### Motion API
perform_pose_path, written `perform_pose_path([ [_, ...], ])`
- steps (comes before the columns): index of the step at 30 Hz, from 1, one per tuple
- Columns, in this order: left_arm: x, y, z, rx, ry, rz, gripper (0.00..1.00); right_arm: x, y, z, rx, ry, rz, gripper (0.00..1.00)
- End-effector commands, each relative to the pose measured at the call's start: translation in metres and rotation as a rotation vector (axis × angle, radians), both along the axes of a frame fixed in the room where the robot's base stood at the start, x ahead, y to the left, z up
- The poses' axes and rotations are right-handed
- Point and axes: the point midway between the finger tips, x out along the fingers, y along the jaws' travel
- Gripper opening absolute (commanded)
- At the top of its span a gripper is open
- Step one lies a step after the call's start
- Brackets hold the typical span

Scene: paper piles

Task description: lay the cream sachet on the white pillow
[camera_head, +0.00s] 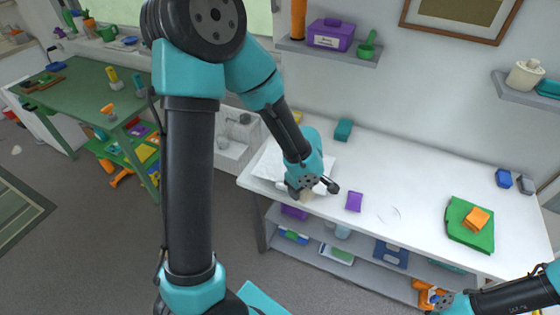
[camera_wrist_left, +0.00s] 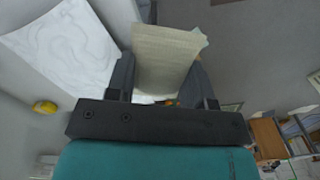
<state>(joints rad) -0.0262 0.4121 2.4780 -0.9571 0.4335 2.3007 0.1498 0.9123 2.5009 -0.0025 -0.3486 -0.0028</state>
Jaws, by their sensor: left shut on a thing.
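The cream sachet (camera_wrist_left: 165,55) is gripped between the fingers of my left gripper in the left wrist view. In the head view only a small part of the sachet (camera_head: 306,197) shows below my left gripper (camera_head: 312,188), near the table's front edge. The white pillow (camera_wrist_left: 70,45) lies flat to the left of the sachet in the wrist view. In the head view the pillow (camera_head: 268,164) is at the table's left end, partly hidden by my left arm. My right gripper (camera_head: 440,306) is at the bottom right, cut by the frame edge.
A purple sachet (camera_head: 354,201) lies right of my left gripper. A teal block (camera_head: 343,130) and a yellow one (camera_head: 297,116) stand at the back. An orange sachet (camera_head: 477,219) rests on a green pillow (camera_head: 461,234). A blue block (camera_head: 503,178) is far right. The table's middle is clear.

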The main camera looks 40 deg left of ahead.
Motion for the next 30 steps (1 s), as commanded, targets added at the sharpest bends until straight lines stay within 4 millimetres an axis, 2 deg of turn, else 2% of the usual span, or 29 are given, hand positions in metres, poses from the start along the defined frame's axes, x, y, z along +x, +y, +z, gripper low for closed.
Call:
perform_pose_path([
  [14,0.003,0.005,0.001,-0.001,0.000,0.020,0.25,0.000,0.000,0.000,0.000,0.000,-0.001,0.00],
  [19,0.023,0.017,-0.001,-0.001,-0.001,0.023,0.25,0.000,0.000,0.000,0.000,0.000,0.000,0.00],
  [30,0.089,0.058,-0.009,-0.002,-0.001,0.022,0.25,0.000,0.000,0.000,0.000,0.000,0.000,0.00],
])
